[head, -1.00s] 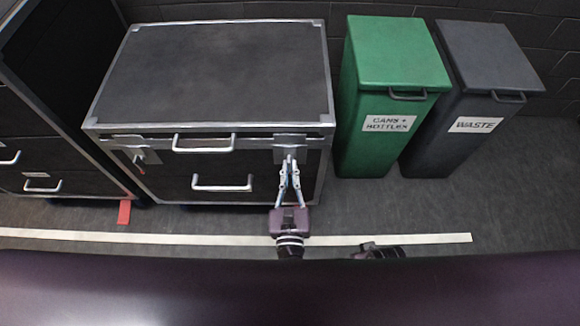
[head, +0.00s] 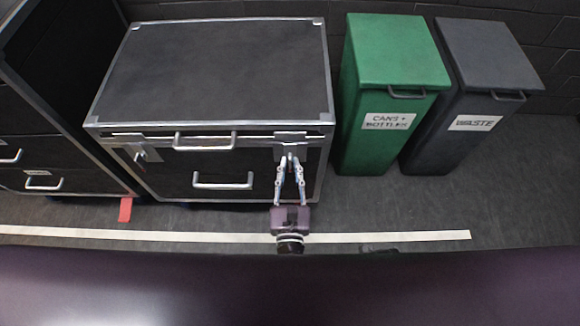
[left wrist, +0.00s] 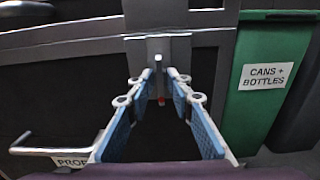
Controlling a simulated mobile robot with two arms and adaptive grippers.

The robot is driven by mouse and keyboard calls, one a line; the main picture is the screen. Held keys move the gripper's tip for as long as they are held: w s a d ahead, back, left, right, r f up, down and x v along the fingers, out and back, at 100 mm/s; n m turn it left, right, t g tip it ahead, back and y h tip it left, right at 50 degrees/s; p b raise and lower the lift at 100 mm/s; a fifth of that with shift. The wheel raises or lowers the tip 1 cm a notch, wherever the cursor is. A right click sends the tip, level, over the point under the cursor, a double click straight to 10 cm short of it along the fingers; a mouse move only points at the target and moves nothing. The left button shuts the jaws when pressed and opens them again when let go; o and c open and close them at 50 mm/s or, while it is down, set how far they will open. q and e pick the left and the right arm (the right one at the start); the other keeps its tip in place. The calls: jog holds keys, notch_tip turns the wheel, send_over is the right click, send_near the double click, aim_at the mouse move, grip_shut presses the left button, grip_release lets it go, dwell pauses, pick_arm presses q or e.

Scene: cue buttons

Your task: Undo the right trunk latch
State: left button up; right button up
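The black trunk (head: 215,70) with silver edges stands with its lid down. Its right latch (head: 290,138) is a grey plate on the front right, with a narrow lever below it; in the left wrist view the lever (left wrist: 158,72) hangs roughly upright, with a red bit at its lower end. My left gripper (head: 289,168) is open in front of the latch, its blue fingers apart on either side of the lever. In the left wrist view the fingertips (left wrist: 160,86) do not visibly press on it. My right gripper is not clearly seen.
The trunk's left latch (head: 138,152) and two front handles (head: 204,142) (head: 222,181) are near. A green bin (head: 396,55) and a grey bin (head: 485,55) stand to the right, a dark drawer case (head: 50,130) to the left.

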dwell(0.3)
pick_arm(q)
jog(key=shift+s+f, duration=0.1)
jog(key=shift+s, duration=0.2)
jog(key=s, duration=1.1)
jog(key=shift+s, duration=0.2)
